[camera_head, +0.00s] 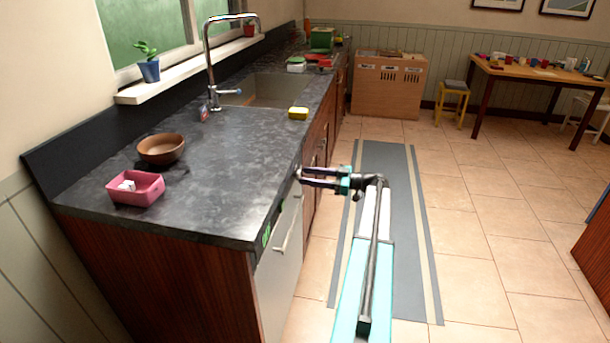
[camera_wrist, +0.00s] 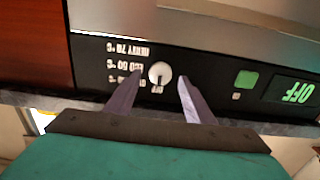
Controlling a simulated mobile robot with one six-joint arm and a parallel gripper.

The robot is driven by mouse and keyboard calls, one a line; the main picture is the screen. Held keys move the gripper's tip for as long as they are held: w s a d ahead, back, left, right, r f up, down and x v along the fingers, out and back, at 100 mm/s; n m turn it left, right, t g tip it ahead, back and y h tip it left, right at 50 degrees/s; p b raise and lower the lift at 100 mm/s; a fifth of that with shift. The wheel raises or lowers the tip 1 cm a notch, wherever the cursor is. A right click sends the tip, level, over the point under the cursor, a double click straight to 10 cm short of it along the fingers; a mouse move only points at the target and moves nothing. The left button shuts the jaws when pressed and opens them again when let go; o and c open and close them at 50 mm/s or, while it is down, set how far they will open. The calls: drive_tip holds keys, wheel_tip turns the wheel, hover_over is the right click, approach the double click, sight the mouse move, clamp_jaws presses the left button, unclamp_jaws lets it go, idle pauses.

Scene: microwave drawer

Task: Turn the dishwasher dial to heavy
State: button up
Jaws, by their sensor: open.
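The dishwasher (camera_head: 275,270) is a light front with a bar handle (camera_head: 288,232), under the near end of the counter. In the wrist view its black control panel (camera_wrist: 215,80) appears upside down. The round white dial (camera_wrist: 160,71) has labels beside it for HEAVY 70°C, ECO 50°C, another I cannot read, and OFF. A small mark on the dial seems to face the OFF label. The green display (camera_wrist: 297,91) reads OFF. My gripper (camera_wrist: 160,79) is open, its fingers on either side of the dial; contact is unclear. In the head view my gripper (camera_head: 300,176) is at the counter's front edge.
The dark counter (camera_head: 220,190) overhangs the panel. On it are a pink box (camera_head: 135,190), a brown bowl (camera_head: 161,149) and a yellow sponge (camera_head: 298,113). A grey floor mat (camera_head: 410,250) and clear tiles lie to the right.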

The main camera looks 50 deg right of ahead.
sight(296, 175)
drive_tip(key=shift+x, duration=1.2)
drive_tip(key=c, duration=1)
drive_tip(key=shift+w+d, duration=0.1)
